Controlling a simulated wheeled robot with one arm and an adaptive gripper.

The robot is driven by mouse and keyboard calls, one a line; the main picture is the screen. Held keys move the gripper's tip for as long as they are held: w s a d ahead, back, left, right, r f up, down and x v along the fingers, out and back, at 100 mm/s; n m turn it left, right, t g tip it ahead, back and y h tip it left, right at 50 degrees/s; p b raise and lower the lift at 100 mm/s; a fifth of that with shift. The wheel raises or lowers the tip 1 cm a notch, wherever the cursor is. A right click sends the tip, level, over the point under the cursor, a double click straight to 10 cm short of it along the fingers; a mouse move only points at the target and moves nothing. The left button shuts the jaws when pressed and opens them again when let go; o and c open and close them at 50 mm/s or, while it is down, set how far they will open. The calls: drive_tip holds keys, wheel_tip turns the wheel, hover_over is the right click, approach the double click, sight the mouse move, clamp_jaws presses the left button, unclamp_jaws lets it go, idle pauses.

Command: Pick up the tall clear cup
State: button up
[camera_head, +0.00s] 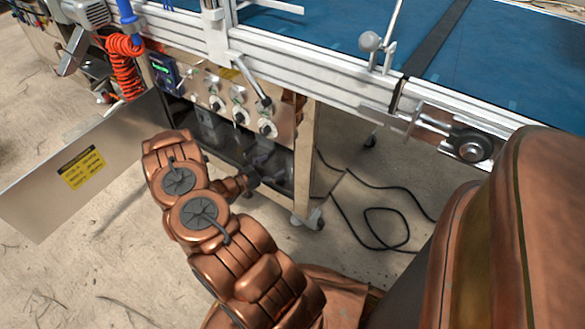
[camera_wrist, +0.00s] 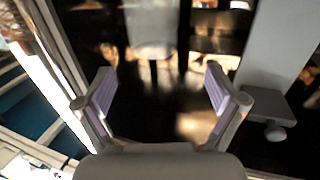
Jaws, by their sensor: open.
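A pale, rounded, upright shape (camera_wrist: 152,30) stands at the top of the wrist view, ahead of my gripper and roughly between the lines of its fingers. It may be the tall clear cup, but blur and reflections keep me from telling. I make out no clear cup in the head view. My gripper (camera_wrist: 160,85) is open, with its two grey fingers wide apart and nothing between them. In the head view my gripper (camera_head: 262,170) shows small and dark, at the open lower compartment of the machine under the control panel.
The control panel (camera_head: 225,103) with knobs is above my gripper. An open metal door (camera_head: 75,178) with a yellow label stands at the left. A frame leg (camera_head: 305,160) is just right of my gripper. Black cables (camera_head: 385,225) lie on the floor. A blue belt (camera_head: 320,30) runs above.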

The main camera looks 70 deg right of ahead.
sight(286, 161)
drive_tip(key=shift+s+d+r, duration=0.1)
drive_tip(key=shift+s+d, duration=0.05)
drive_tip(key=shift+s, duration=0.5)
drive_tip(key=shift+b+x, duration=0.35)
drive_tip(key=shift+x, duration=0.75)
drive_tip(key=shift+f+b+x, duration=0.15)
drive_tip(key=shift+b+x, duration=0.3)
drive_tip(key=shift+x, duration=0.35)
drive_tip(key=shift+f+b+x, duration=0.1)
drive_tip(key=shift+b+x, duration=0.3)
drive_tip(key=shift+x, duration=0.4)
drive_tip(key=shift+b+x, duration=0.3)
drive_tip(key=shift+x, duration=0.7)
drive_tip(key=shift+w+r, duration=0.1)
drive_tip(key=c, duration=1.7)
drive_tip(key=shift+c, duration=0.2)
